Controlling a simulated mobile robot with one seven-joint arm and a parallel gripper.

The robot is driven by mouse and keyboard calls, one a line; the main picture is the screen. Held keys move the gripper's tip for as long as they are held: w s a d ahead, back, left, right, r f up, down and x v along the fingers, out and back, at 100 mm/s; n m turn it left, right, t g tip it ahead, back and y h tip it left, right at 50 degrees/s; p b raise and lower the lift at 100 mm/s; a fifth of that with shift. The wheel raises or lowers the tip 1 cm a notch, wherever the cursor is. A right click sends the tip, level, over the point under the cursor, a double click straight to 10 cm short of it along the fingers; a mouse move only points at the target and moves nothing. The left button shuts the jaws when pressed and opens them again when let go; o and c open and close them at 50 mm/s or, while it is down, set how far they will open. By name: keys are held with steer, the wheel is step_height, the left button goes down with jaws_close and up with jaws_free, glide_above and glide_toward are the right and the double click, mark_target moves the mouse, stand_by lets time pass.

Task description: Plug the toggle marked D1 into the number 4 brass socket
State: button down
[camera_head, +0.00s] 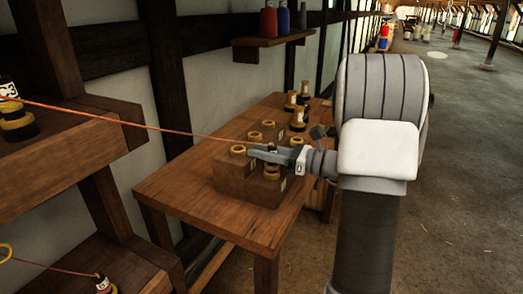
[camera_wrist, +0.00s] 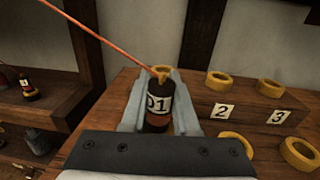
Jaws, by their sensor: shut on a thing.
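My gripper (camera_head: 266,154) is shut on the black toggle marked D1 (camera_wrist: 157,105), which also has a reddish band. The toggle stands roughly upright between the fingers, above the wooden socket block (camera_head: 236,181). An orange-red cord (camera_wrist: 105,38) runs from its brass top to the left. Brass socket rings show in two rows. Labels 2 (camera_wrist: 222,111) and 3 (camera_wrist: 278,117) are readable by back-row rings. Front-row rings (camera_wrist: 300,153) show no readable number, so I cannot tell which is number 4. The toggle's lower end is hidden, and I cannot tell whether it touches a socket.
The block stands on a wooden table (camera_head: 180,190). Several black-and-brass pieces (camera_head: 304,91) stand at its far end. Spools (camera_head: 269,20) sit on a wall shelf. The floor at right is open.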

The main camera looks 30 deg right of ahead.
steer(key=shift+f+b, duration=0.4)
steer(key=shift+f, duration=0.2)
stand_by(0.3)
steer(key=c, duration=0.9)
jaws_free()
steer(key=shift+c, duration=0.2)
steer(key=shift+s, duration=0.1)
steer(key=p+v, duration=0.1)
steer(key=v, duration=1)
